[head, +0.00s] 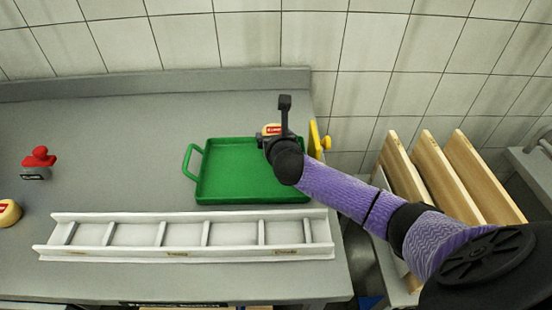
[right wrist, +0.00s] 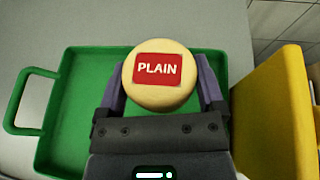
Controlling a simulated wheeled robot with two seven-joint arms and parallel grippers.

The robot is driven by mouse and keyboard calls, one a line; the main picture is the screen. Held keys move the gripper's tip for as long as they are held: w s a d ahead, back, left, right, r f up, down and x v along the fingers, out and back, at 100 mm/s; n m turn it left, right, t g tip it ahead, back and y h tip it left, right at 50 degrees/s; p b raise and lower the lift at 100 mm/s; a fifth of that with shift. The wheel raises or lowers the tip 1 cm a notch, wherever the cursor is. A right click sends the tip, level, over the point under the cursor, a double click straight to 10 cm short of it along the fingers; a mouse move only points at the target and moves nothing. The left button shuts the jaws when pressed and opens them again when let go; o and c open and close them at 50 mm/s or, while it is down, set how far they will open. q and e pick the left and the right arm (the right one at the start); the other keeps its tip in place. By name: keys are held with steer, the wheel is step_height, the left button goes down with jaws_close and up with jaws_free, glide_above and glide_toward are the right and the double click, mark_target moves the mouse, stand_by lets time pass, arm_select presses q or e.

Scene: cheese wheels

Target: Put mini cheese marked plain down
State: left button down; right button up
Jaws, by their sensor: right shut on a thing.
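The mini cheese marked plain (right wrist: 158,95) is a small pale yellow wheel with a red label reading PLAIN. It also shows in the head view (head: 267,128), partly hidden by my gripper. My right gripper (right wrist: 160,90) is shut on it, one finger at each side. In the head view my right gripper (head: 274,135) is over the far right part of a green tray (head: 235,198). The tray also shows below the cheese in the right wrist view (right wrist: 75,60). I cannot tell the cheese's height above it. My left gripper is not in view.
A white divided rack (head: 185,216) lies in front of the tray. A yellow object (head: 315,140) stands right of the tray. A red-handled stamp (head: 39,160) and another cheese (head: 8,212) are at the left. Wooden boards (head: 440,170) stand at the right. The counter's back left is clear.

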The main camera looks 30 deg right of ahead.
step_height(320, 180, down, 7)
steer(key=b, duration=0.2)
steer(key=shift+r+b, duration=0.2)
steer(key=shift+b, duration=0.2)
steer(key=shift+r, duration=0.2)
steer(key=shift+f, duration=0.1)
steer(key=o, duration=1)
steer(key=shift+o, duration=0.2)
steer(key=shift+s+r+p, duration=0.2)
steer(key=shift+r+p, duration=0.1)
steer(key=shift+p, duration=0.05)
steer(key=p+v, duration=0.4)
steer(key=v, duration=0.6)
steer(key=shift+s+a+r+p, duration=0.1)
steer(key=shift+s+p, duration=0.05)
steer(key=shift+p, duration=0.2)
steer(key=shift+s+a+r, duration=0.1)
steer(key=shift+s+a, duration=0.1)
steer(key=shift+s, duration=0.35)
